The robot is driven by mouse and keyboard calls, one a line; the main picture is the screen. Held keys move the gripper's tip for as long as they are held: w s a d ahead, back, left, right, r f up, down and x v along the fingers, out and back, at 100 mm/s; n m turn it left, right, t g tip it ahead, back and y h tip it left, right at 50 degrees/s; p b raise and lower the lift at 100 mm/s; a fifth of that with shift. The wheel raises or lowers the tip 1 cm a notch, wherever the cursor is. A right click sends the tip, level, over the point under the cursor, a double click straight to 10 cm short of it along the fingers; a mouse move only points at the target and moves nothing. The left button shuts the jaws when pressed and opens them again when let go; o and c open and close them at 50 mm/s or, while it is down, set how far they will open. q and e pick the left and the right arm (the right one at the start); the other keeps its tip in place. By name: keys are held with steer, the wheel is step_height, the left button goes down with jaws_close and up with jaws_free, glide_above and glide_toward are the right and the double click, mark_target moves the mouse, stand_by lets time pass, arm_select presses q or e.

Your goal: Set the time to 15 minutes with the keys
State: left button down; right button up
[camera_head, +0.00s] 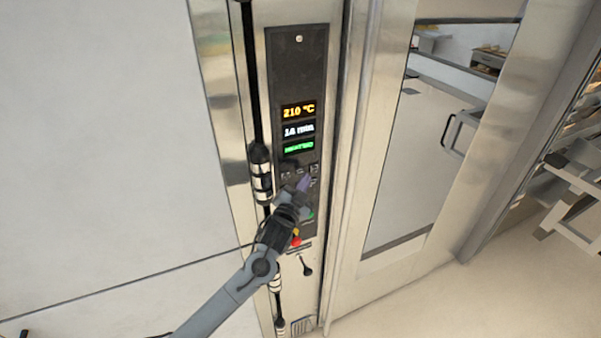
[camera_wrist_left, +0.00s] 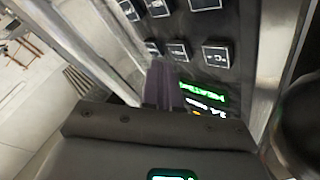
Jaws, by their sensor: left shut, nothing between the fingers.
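The oven's dark control panel (camera_head: 295,75) stands upright in a steel column. Its display (camera_head: 298,130) shows 210 °C in orange, 14 min in white and a green line below. Small square keys (camera_head: 314,169) sit under the display. My left gripper (camera_head: 303,184) is shut and empty, with its purple fingertips in front of the keys. In the left wrist view, the fingertips (camera_wrist_left: 163,75) are close to the lower row of keys (camera_wrist_left: 178,52), beside the green display line (camera_wrist_left: 203,92). I cannot tell whether they touch a key. My right gripper is out of view.

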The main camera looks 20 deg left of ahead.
arm_select(q)
steer(key=shift+w+a, duration=0.15)
steer(key=shift+w+a, duration=0.15)
steer(key=shift+a, duration=0.05)
steer(key=shift+w+a+b, duration=0.3)
stand_by(0.9)
steer(key=shift+s+d+r, duration=0.1)
steer(key=shift+s+d, duration=0.05)
stand_by(0.3)
steer(key=shift+s+d+p, duration=0.45)
steer(key=shift+d, duration=0.05)
